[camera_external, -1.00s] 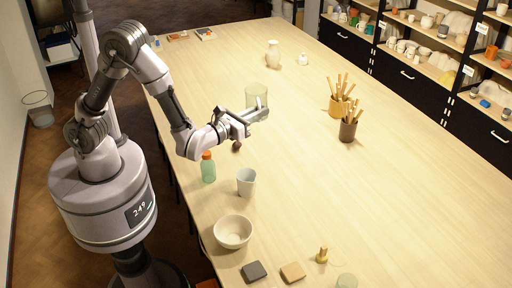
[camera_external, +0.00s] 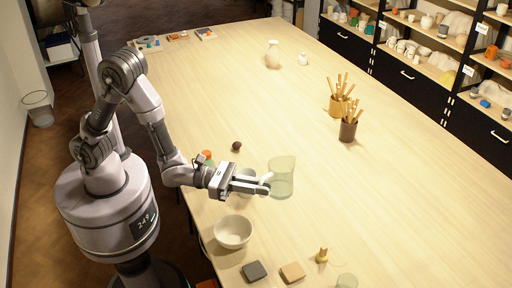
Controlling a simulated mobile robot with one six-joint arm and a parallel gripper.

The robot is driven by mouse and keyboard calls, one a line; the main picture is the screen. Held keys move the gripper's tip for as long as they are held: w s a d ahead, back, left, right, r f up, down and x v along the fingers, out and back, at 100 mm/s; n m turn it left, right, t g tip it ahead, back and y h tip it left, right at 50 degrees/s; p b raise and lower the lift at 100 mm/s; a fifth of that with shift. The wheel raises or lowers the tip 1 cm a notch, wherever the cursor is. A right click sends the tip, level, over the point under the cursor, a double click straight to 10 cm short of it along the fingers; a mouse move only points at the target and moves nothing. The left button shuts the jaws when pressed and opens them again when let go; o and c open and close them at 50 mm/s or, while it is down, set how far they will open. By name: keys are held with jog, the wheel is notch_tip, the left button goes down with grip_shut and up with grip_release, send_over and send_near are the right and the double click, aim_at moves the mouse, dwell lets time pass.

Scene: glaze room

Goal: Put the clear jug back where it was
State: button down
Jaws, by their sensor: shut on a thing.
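The clear jug (camera_external: 283,178) is a see-through, pale greenish vessel, roughly upright, over the near-left part of the long wooden table (camera_external: 330,190). My gripper (camera_external: 265,184) reaches in from the left and is shut on the jug at its left side, where the pale handle shows. I cannot tell whether the jug's base touches the table or hangs just above it.
A pale cup (camera_external: 246,175) is partly hidden behind my gripper, and an orange-capped bottle (camera_external: 207,155) behind my arm. A white bowl (camera_external: 232,232), dark block (camera_external: 254,271) and tan block (camera_external: 292,272) lie nearer. Tool pots (camera_external: 348,130) stand farther right. The table's right middle is clear.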

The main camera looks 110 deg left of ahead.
aim_at(291, 176)
jog(key=w+a+n+y, duration=0.1)
jog(key=w+a, duration=0.1)
jog(key=w+a+n+y+b, duration=0.1)
jog(key=w+a+y, duration=0.1)
jog(key=w, duration=0.1)
jog(key=w+a+r+n+g+y+b, duration=0.1)
jog(key=w+a, duration=0.1)
jog(key=w, duration=0.1)
jog(key=shift+w+a+y, duration=0.1)
jog(key=shift+a+y, duration=0.05)
jog(key=shift+y, duration=0.15)
jog(key=w+a+f+n+g+y+b, duration=0.1)
jog(key=w+a+n+g+y+b, duration=0.1)
jog(key=a+n+g+y, duration=0.45)
jog(key=w+a+f+n+g+y+b, duration=0.2)
jog(key=w+a+n+g+y, duration=0.15)
jog(key=a, duration=0.65)
jog(key=a+f+g+b, duration=0.1)
jog(key=f, duration=0.4)
jog(key=s+a+f+n+g+b, duration=0.1)
jog(key=f+g+b, duration=0.1)
jog(key=f, duration=0.3)
jog(key=a+f+n+g+y+b, duration=0.1)
jog(key=f, duration=0.4)
jog(key=shift+s+a+f+g+b, duration=0.15)
jog(key=shift+s+a+g+b, duration=0.05)
jog(key=shift+a+g+b, duration=0.15)
jog(key=shift+s, duration=0.1)
